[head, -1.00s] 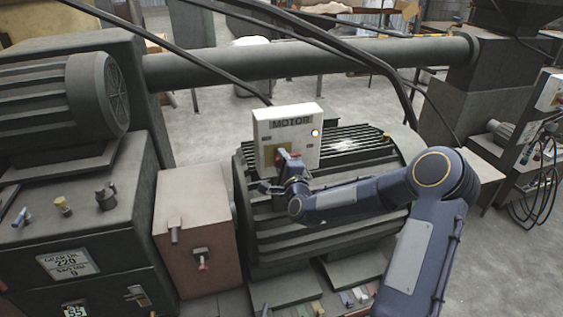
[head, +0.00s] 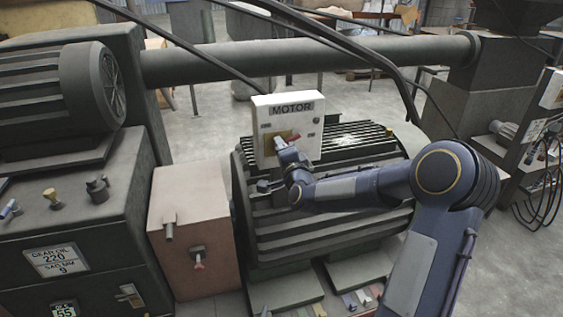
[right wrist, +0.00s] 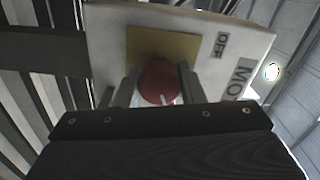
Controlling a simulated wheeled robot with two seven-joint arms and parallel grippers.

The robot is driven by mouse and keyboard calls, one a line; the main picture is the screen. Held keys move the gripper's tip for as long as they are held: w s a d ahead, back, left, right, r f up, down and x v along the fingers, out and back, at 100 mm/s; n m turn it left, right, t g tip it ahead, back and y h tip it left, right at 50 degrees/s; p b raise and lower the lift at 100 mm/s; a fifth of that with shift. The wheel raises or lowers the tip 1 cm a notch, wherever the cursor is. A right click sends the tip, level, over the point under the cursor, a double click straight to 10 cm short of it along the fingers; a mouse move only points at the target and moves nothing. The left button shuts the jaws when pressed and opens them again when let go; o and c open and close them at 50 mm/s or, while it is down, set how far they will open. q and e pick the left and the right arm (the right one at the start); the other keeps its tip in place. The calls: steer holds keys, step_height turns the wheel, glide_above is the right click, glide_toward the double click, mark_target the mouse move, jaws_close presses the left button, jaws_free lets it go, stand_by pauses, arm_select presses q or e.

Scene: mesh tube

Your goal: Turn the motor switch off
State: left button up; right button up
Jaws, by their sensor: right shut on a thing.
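The white motor switch box (head: 265,112), lettered "MOTOR", stands on top of the ribbed dark motor (head: 330,215). Its red switch knob (head: 295,141) sits in front of a yellow plate. My right gripper (head: 282,146) is at the front of the box. In the right wrist view the red knob (right wrist: 158,82) lies between the two fingers (right wrist: 158,88), which are shut on it. An "OFF" label shows beside the yellow plate there. The small round lamp (head: 316,121) on the box looks grey and unlit. My left gripper is out of view.
A pinkish box (head: 190,215) with small levers stands left of the motor. A dark cabinet (head: 75,235) with knobs is farther left. A thick pipe (head: 310,62) and black cables run behind the switch box.

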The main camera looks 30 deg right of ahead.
steer(key=n+b, duration=0.3)
steer(key=shift+f+n+b, duration=0.25)
steer(key=shift+n+b, duration=0.15)
steer(key=n+b, duration=0.2)
steer(key=shift+n, duration=0.4)
steer(key=n+b, duration=0.1)
steer(key=n, duration=0.1)
steer(key=shift+r+n, duration=0.1)
steer(key=shift+n, duration=0.2)
steer(key=shift+r+n+b, duration=0.1)
steer(key=shift+n+b, duration=0.35)
steer(key=shift+n, duration=1.35)
steer(key=o, duration=1)
steer(key=shift+b+v, duration=0.45)
steer(key=shift+v, duration=3.45)
